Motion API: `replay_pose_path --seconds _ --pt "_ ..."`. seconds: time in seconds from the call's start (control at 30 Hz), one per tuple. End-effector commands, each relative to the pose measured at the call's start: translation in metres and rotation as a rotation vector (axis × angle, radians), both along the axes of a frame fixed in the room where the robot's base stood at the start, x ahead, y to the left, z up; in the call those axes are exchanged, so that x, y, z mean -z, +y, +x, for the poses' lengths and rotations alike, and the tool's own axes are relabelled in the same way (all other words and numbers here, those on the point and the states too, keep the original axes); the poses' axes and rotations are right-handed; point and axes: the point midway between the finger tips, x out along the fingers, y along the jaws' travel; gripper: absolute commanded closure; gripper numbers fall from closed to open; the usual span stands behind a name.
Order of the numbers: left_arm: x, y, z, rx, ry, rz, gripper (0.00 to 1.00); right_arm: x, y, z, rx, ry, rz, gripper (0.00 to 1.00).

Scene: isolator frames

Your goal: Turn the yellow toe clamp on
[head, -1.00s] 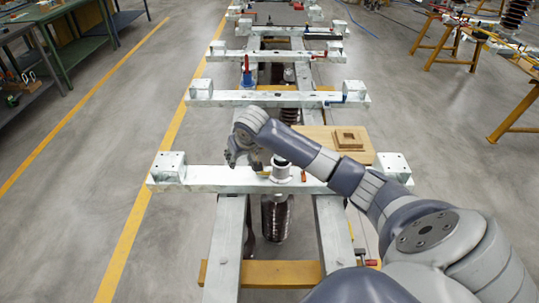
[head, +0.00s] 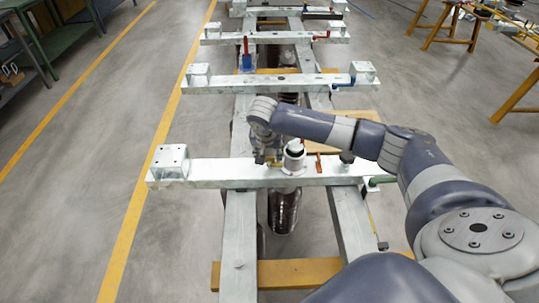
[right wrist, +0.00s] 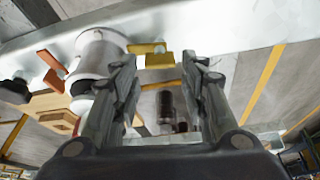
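The yellow toe clamp (right wrist: 148,49) shows in the right wrist view on the pale metal beam, just right of a white round post (right wrist: 98,54). My right gripper (right wrist: 160,64) is open, with its two fingers apart and nothing held between them. The clamp lies just past the fingertips, toward the left finger; contact cannot be told. In the head view, my right gripper (head: 264,158) is over the near crossbeam (head: 225,173), left of the white post (head: 294,157). There the clamp is mostly hidden by the gripper. My left gripper is not in view.
An orange-red clamp (right wrist: 53,64) sits on the post's other side, also in the head view (head: 319,162). A dark cylinder (head: 284,209) hangs below the beam. A metal block (head: 170,161) stands at the beam's left end. Farther crossbeams (head: 270,83) lie behind.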

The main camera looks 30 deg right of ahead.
Motion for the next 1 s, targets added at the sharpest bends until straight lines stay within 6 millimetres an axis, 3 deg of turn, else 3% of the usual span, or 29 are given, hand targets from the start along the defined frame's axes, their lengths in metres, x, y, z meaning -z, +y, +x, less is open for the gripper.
replay_pose_path --seconds 0.2,0.57,0.73,0.87,1.0 --pt "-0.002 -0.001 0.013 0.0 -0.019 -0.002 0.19 0.025 -0.007 0.008 -0.001 0.0 0.0 0.6" --pt "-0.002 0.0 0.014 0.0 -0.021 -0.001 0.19 0.031 -0.009 0.01 -0.001 -0.001 0.0 0.6" --pt "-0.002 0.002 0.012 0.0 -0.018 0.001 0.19 0.031 -0.009 0.01 -0.001 -0.001 -0.001 0.93" --pt "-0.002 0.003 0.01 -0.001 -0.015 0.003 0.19 0.031 -0.009 0.01 -0.002 0.0 0.0 0.93" --pt "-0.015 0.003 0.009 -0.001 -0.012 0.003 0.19 0.027 -0.008 0.009 -0.031 0.001 0.003 0.93"
